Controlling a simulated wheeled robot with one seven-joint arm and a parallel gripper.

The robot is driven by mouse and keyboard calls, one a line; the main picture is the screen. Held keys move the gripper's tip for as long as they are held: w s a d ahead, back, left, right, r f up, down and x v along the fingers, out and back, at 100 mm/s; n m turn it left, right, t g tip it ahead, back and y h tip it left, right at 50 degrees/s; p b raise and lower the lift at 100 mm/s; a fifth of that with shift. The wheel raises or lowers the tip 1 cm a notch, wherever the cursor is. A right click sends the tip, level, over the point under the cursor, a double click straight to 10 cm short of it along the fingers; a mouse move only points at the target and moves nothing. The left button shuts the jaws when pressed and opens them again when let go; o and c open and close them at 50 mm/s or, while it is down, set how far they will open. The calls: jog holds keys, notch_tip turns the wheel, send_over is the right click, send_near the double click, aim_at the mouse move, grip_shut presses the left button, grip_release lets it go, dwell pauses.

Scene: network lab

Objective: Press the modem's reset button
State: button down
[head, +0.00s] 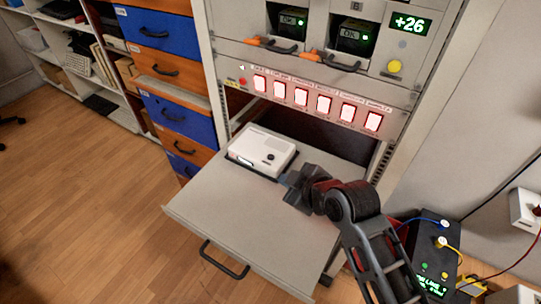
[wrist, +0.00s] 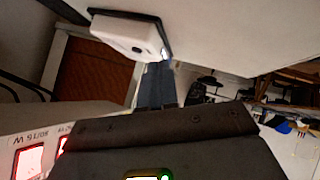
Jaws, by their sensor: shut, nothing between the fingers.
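The modem (head: 258,147) is a white box lying on a dark base on the pulled-out rack shelf. A small dark round button (head: 270,157) shows on its top near the right front. It also shows in the wrist view, where the modem (wrist: 118,31) is at the upper left with a dark dot on it. My gripper (head: 285,180) is just off the modem's right front corner, apart from the button in the picture. Its fingers (wrist: 157,83) are together and empty. Whether they touch the modem is not clear.
The grey shelf (head: 225,207) is bare in front of the modem. Above it runs a row of lit red-white switches (head: 301,97) and a bay with orange-handled modules (head: 350,37). Blue and orange drawers (head: 160,68) stand left. A black device with cables (head: 432,245) is at the right.

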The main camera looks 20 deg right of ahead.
jog(key=w+d+r+n+g+y, duration=0.1)
jog(key=w+r+n, duration=0.3)
jog(key=w+r, duration=0.4)
jog(key=w, duration=0.4)
jog(key=shift+r+g, duration=0.2)
jog(key=shift+g, duration=0.1)
jog(key=shift+d+f, duration=0.1)
jog(key=shift+f, duration=0.05)
jog(key=b, duration=0.6)
send_over(272, 160)
notch_tip(272, 160, down, 7)
jog(key=shift+r, duration=0.2)
jog(key=shift+f+b, duration=0.55)
jog(key=shift+f, duration=0.4)
jog(key=shift+f, duration=0.1)
jog(key=shift+f, duration=0.3)
